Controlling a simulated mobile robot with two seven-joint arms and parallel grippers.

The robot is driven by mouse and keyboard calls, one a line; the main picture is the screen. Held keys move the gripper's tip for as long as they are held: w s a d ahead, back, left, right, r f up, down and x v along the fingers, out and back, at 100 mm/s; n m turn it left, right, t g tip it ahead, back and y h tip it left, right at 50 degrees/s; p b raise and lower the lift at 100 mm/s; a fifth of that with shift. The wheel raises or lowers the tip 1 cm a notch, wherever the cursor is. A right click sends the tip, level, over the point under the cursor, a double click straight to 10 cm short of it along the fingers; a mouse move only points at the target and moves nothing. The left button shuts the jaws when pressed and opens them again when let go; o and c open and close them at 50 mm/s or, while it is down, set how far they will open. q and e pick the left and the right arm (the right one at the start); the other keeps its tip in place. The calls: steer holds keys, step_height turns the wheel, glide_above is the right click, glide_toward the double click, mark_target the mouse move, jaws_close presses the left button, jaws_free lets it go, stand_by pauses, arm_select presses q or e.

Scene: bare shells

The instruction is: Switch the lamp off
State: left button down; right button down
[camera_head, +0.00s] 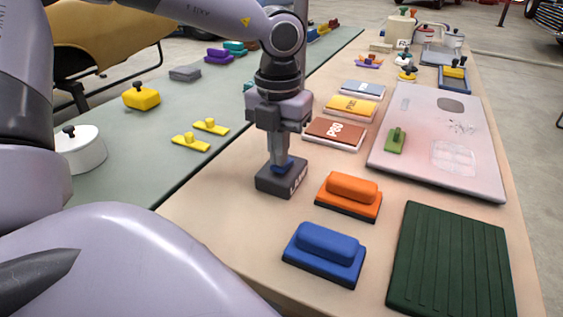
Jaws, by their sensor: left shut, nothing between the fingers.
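The dark grey lamp box (281,181), with white letters partly readable as "LAM" on its front, sits on the wooden-coloured table. A blue part (284,164) shows on its top, mostly hidden by my gripper. My left gripper (280,160) points straight down over the box, shut and empty. Its fingertips are at the blue part, touching it or just above it; I cannot tell which. No lamp light is visible. My right gripper is not in view.
An orange block (349,192) and a blue block (324,250) lie to the right and front. A dark green ribbed board (451,265) and a pale board (440,150) lie further right. Books (334,131) lie behind. A green table (225,160) stands at left with yellow pieces.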

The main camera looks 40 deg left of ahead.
arm_select(q)
steer(key=shift+f+b, duration=0.4)
steer(key=shift+b, duration=0.05)
stand_by(0.3)
steer(key=shift+r+p, duration=2)
steer(key=shift+r, duration=1.55)
steer(key=shift+f, duration=0.1)
